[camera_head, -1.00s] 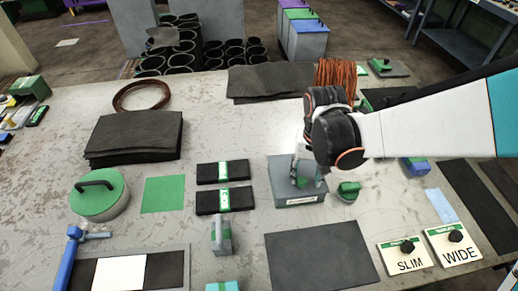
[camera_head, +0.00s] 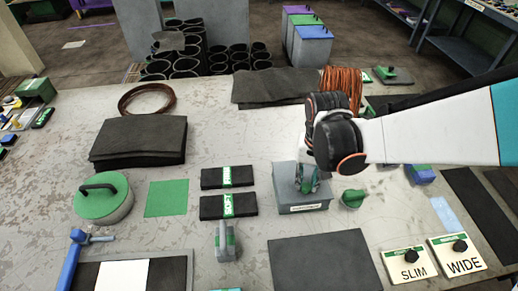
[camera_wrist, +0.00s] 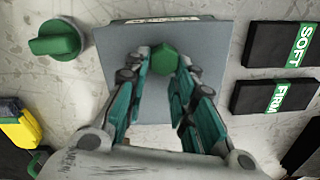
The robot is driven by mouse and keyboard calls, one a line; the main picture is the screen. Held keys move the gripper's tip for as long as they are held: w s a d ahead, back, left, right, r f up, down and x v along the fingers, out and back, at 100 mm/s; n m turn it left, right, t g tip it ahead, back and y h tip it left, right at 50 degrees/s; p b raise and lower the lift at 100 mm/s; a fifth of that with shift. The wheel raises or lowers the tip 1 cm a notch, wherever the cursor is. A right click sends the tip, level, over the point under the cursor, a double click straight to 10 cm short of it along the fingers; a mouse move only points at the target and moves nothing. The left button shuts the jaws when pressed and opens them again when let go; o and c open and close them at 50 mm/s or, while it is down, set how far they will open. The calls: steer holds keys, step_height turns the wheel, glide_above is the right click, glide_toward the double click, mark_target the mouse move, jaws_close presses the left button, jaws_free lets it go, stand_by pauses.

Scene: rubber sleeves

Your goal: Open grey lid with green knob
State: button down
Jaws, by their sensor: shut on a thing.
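The grey lid (camera_wrist: 213,37) tops a grey box (camera_head: 301,209) with a pale label on its front, on the table right of centre. Its green knob (camera_wrist: 165,58) sits between my fingertips in the wrist view. My gripper (camera_wrist: 164,62) is shut on the green knob from above, with a finger on either side. In the head view my gripper (camera_head: 307,185) hides most of the knob. The lid looks level on the box; I see no gap.
A green knobbed piece (camera_head: 352,198) stands close to the right of the box. Black SOFT (camera_head: 227,177) and FIRM (camera_head: 228,206) blocks lie to the left. A dark sheet (camera_head: 325,262) lies in front. Signs SLIM (camera_head: 411,266) and WIDE (camera_head: 458,255) are at front right.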

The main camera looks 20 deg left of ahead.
steer(key=shift+s+a+r+p, duration=0.1)
steer(key=shift+s+r+p, duration=0.2)
steer(key=shift+s+r, duration=0.55)
steer(key=w+a+r+p, duration=0.5)
steer(key=w+r, duration=0.1)
steer(key=w, duration=0.4)
steer(key=shift+a+r, duration=0.15)
steer(key=shift+r, duration=0.25)
steer(key=c, duration=2.1)
jaws_free()
steer(key=shift+s+a+f, duration=0.1)
steer(key=shift+s+a, duration=0.05)
steer(key=shift+a, duration=0.15)
steer(key=o, duration=0.5)
steer(key=shift+s, duration=0.15)
steer(key=shift+o, duration=1.3)
steer(key=shift+d, duration=0.2)
steer(key=shift+r, duration=0.2)
